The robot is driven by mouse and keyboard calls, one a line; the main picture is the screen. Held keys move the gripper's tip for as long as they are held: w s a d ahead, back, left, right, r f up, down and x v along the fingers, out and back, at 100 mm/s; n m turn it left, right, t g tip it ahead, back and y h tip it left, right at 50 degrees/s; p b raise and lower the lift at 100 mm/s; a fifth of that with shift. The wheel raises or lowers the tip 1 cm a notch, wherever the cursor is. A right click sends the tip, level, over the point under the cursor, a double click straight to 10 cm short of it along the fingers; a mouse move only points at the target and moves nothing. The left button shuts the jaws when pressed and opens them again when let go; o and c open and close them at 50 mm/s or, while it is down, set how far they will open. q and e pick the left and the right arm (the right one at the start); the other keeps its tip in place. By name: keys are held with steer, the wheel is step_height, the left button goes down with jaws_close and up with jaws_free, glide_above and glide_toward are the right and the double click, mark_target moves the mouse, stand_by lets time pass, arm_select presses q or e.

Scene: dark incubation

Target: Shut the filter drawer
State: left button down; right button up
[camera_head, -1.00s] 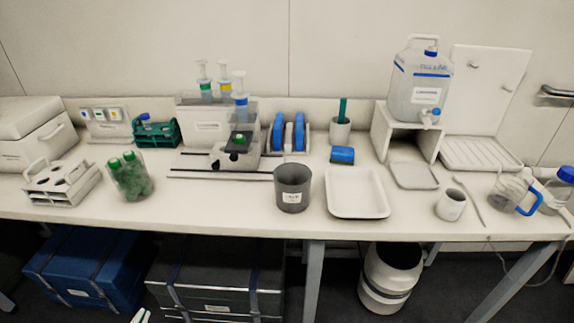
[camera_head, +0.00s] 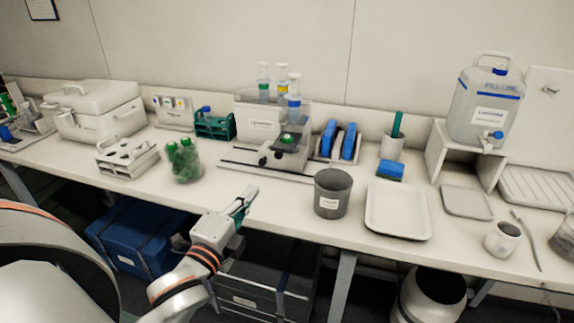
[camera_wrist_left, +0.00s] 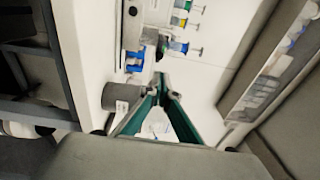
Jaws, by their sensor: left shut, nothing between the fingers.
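A pale bench device (camera_head: 262,124) stands at mid-bench in the head view, with several coloured syringes upright on top. A low tray-like part (camera_head: 283,158), perhaps the filter drawer, juts from its front with a dark top and a green cap on it. I cannot tell how far it is out. My left gripper (camera_head: 246,198) is over the bench's front edge, in front of the device and apart from it. In the left wrist view its green-sided fingers (camera_wrist_left: 166,88) meet at the tips, shut and empty. My right gripper is not in view.
A dark grey cup (camera_head: 332,194) stands right of my left gripper, and a jar of green-capped tubes (camera_head: 183,160) stands to its left. A white tray (camera_head: 398,210) lies further right. Bare bench lies between gripper and device.

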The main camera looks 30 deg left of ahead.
arm_select(q)
steer(key=w+b, duration=0.1)
steer(key=w, duration=0.1)
steer(key=p, duration=0.1)
glide_toward(282, 145)
steer(key=shift+w+d+f, duration=0.15)
steer(key=shift+w+d, duration=0.05)
steer(key=shift+w, duration=0.65)
steer(key=shift+w+p, duration=0.35)
steer(key=shift+w, duration=0.05)
steer(key=w, duration=0.2)
steer(key=w+a+p, duration=0.1)
steer(key=w, duration=0.1)
steer(key=w+a, duration=0.1)
steer(key=w, duration=0.2)
steer(key=shift+w+p, duration=0.1)
steer(key=shift+p, duration=0.3)
